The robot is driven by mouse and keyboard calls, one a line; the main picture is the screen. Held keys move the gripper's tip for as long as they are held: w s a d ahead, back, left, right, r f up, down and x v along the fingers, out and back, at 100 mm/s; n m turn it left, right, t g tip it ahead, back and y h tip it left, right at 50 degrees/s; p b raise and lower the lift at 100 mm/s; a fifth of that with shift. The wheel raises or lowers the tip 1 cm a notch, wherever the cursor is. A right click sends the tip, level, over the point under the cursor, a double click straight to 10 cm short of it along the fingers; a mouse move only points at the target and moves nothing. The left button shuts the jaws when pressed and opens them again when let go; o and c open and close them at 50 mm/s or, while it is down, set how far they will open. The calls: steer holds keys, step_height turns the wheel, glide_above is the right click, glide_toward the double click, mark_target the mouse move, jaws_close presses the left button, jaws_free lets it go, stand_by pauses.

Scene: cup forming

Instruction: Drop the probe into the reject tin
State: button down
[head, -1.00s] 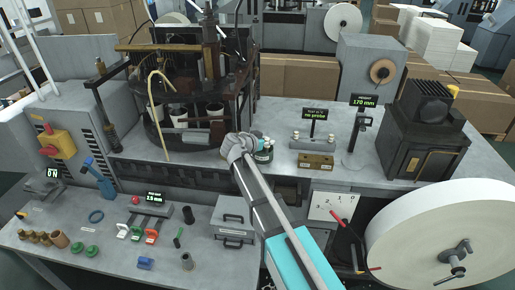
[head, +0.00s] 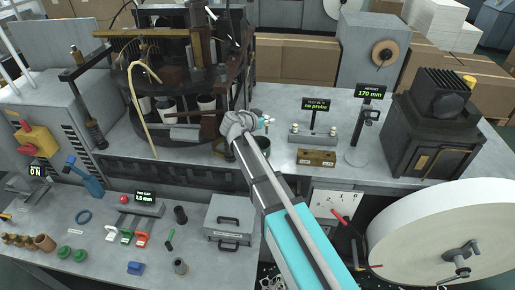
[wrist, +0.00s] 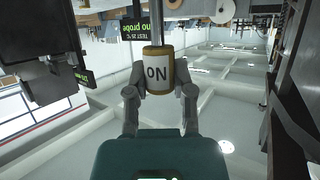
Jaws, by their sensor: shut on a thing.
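In the wrist view my gripper (wrist: 160,92) is shut on a short cylinder with brass-coloured ends and a white band lettered "ON", which I take as the probe (wrist: 157,70). One finger presses on each side of it. In the head view my gripper (head: 261,123) is mostly hidden behind my grey wrist, above the back bench and in front of the dark rotary machine; the probe cannot be made out there. I cannot tell which thing is the reject tin.
A tester with a "no probe" display (head: 318,105) and a brass block (head: 316,157) are to the right. Beyond stand a height gauge (head: 357,150) and a dark furnace-like machine (head: 432,125). A grey drawer box (head: 232,218) and a large white reel (head: 430,235) are nearer.

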mark_target(264, 138)
steer(key=shift+s+a, duration=0.1)
steer(key=shift+a, duration=0.05)
steer(key=shift+s+a+f+b, duration=0.1)
steer(key=shift+a+f+b, duration=0.1)
steer(key=shift+f+b, duration=0.55)
steer(key=shift+s+a+f+b, duration=0.1)
steer(key=shift+a+f+b, duration=0.05)
steer(key=shift+f+b, duration=0.55)
steer(key=shift+f, duration=0.2)
steer(key=shift+f+b, duration=2.8)
steer(key=shift+b, duration=0.2)
steer(key=shift+c, duration=2)
jaws_free()
